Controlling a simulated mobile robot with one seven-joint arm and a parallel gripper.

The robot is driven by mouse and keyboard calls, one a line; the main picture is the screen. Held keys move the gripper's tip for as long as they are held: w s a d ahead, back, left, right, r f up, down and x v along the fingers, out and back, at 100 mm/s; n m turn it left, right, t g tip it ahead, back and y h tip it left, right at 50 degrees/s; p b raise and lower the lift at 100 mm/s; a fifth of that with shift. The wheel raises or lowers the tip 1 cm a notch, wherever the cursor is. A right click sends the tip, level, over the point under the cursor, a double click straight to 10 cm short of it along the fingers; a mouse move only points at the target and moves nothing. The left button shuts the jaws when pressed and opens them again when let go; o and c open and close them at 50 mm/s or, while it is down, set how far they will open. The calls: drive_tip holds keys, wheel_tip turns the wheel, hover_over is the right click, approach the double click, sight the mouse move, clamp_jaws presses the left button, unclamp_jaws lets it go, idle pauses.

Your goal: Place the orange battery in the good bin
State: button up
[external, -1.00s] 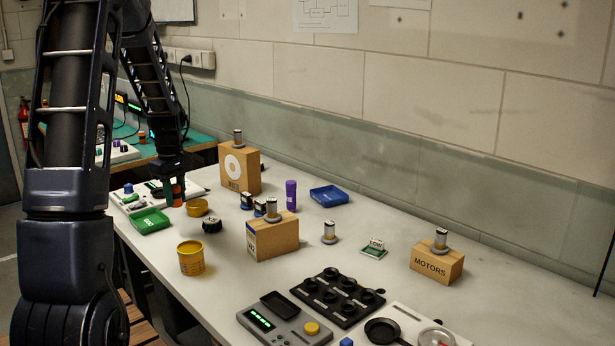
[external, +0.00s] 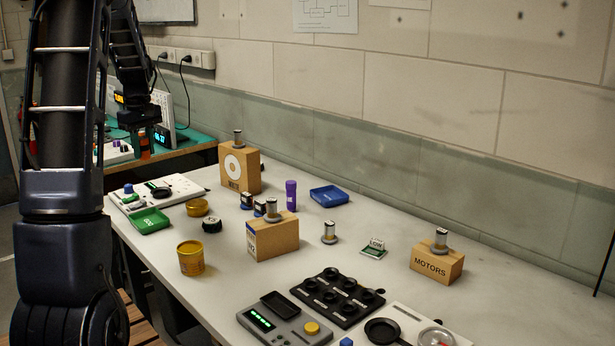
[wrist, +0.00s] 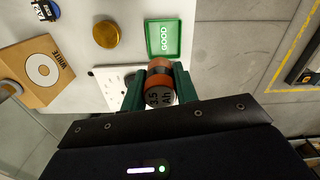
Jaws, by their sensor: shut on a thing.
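My gripper (wrist: 159,88) is shut on the orange battery (wrist: 158,72), whose dark grey end reads "3.5 Ah" in the wrist view. In the external view the gripper (external: 144,148) is at the upper left, in front of the green-topped bench, and the battery there shows only as a small orange patch. The good bin (external: 150,220) is a small green tray on the near left edge of the white table. It also shows in the wrist view (wrist: 163,50), with the word GOOD inside and nothing in it. The gripper is apart from the bin.
A white panel with knobs (external: 168,190) lies behind the bin. A white-label box (external: 239,169) stands farther back. Floor shows beyond the table edge.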

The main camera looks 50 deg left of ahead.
sight(150, 223)
drive_tip(key=shift+s+a+f, duration=0.1)
drive_tip(key=shift+s+a, duration=0.3)
drive_tip(key=shift+a, duration=0.25)
drive_tip(key=f, duration=1.9)
drive_tip(key=shift+s+a+f, duration=0.1)
drive_tip(key=shift+a+f, duration=0.15)
drive_tip(key=shift+f, duration=0.1)
drive_tip(key=shift+f, duration=0.15)
drive_tip(key=o, duration=1)
drive_tip(key=shift+o, duration=0.2)
wheel_tip(150, 223, up, 12)
